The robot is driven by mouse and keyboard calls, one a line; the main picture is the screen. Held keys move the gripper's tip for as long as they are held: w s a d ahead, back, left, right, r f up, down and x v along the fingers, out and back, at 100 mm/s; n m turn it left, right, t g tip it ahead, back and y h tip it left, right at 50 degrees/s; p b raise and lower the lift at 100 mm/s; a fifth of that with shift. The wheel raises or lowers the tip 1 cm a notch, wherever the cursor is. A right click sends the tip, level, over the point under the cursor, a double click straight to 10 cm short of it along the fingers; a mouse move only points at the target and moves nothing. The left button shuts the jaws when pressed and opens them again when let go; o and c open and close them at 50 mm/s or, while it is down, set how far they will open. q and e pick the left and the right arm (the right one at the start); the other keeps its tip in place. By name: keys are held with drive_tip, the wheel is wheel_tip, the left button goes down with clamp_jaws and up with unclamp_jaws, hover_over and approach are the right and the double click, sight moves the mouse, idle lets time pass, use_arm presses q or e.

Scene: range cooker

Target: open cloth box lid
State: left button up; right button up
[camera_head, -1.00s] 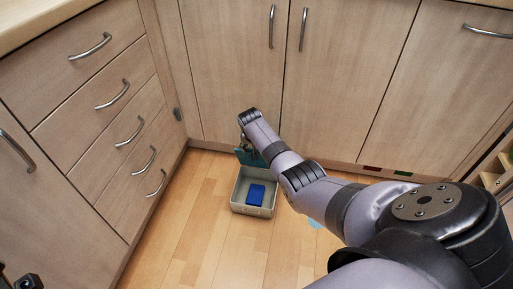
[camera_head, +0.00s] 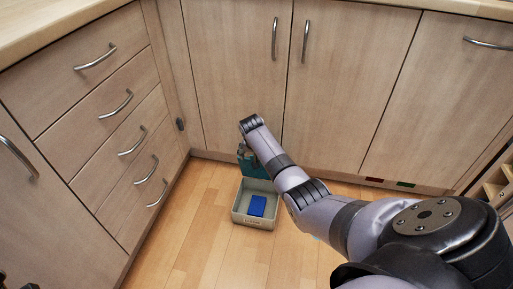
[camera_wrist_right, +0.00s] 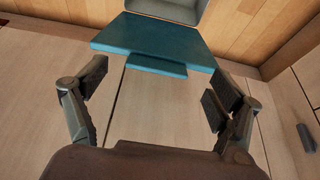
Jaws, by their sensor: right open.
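The cloth box (camera_head: 237,211) is a pale grey open box on the wooden floor, with a blue block (camera_head: 257,206) inside. Its teal lid (camera_head: 248,167) stands raised at the box's back edge, partly hidden by my right arm. The lid (camera_wrist_right: 150,38) also shows in the right wrist view, with a narrow flap along its near edge and the grey box (camera_wrist_right: 168,9) beyond. My right gripper (camera_wrist_right: 156,84) is open and empty, its fingers apart on either side of the flap's near side. In the head view the right gripper (camera_head: 243,150) is small beside the lid.
Wooden cabinet doors (camera_head: 235,80) stand close behind the box, and a drawer stack (camera_head: 110,110) is on the left. The floor (camera_head: 195,235) in front of and left of the box is clear.

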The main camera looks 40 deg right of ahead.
drive_tip(key=v, duration=0.9)
drive_tip(key=shift+r, duration=0.3)
drive_tip(key=shift+s, duration=0.15)
